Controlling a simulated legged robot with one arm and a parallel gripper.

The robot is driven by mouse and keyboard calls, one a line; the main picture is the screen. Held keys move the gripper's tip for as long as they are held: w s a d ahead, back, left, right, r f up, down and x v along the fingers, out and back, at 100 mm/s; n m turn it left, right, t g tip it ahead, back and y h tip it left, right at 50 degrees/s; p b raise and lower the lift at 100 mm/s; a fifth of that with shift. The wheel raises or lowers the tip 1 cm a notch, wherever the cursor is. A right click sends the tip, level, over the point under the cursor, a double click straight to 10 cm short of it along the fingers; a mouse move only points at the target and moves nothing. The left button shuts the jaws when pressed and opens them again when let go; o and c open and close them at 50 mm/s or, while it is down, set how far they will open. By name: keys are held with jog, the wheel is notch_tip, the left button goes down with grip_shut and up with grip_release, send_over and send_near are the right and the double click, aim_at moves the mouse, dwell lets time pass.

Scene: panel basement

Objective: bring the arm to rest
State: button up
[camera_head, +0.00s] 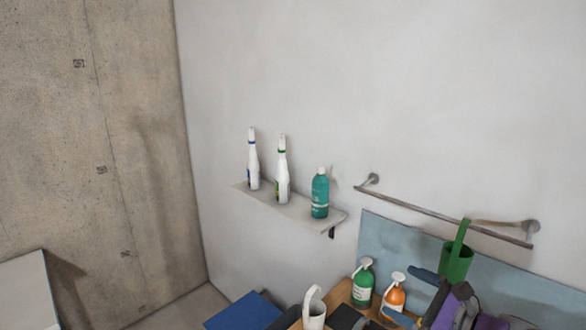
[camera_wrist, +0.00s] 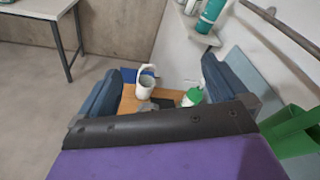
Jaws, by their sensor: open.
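My gripper (camera_head: 410,296) is at the lower right of the head view, beside the orange bottle, with its blue fingers and purple wrist part showing. In the wrist view my gripper (camera_wrist: 166,75) is open. Its two blue fingers stand wide apart, with nothing held between them. Beyond the fingers lies a wooden surface (camera_wrist: 130,104) with a white handled cup (camera_wrist: 147,80) and a green bottle with a white pump (camera_wrist: 193,97). The rest of my arm is mostly out of the head view.
A wall shelf (camera_head: 270,208) holds two white spray bottles (camera_head: 282,175) and a teal bottle (camera_head: 320,195). A metal rail (camera_head: 430,212) carries a green holder (camera_head: 456,264) close to my arm. Green (camera_head: 362,285) and orange (camera_head: 394,294) pump bottles stand below.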

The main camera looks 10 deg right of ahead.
jog(key=s+a+f+n+g+y, duration=0.1)
jog(key=s+a+f+n+g, duration=0.15)
jog(key=a+n+g, duration=0.4)
jog(key=s+a+f+n+g+y, duration=0.1)
jog(key=s+a+n, duration=0.25)
jog(key=a, duration=0.65)
jog(key=s+a+f+n+g+h+b, duration=0.1)
jog(key=s+a+f+n+g, duration=0.15)
jog(key=s+n, duration=0.2)
jog(key=s+a+f+n+g+h+b, duration=0.1)
jog(key=s+a+f+n+g+h, duration=0.1)
jog(key=s+a+n+g, duration=0.3)
jog(key=s+d+f+n+h, duration=0.1)
jog(key=s+d+n+h, duration=0.1)
jog(key=s, duration=0.4)
jog(key=s+d+f+n+h+b, duration=0.1)
jog(key=s+d+f+n+h, duration=0.1)
jog(key=s+d+h, duration=0.3)
jog(key=s+d, duration=0.1)
jog(key=s, duration=0.1)
jog(key=shift+s+d+f+g+h, duration=0.3)
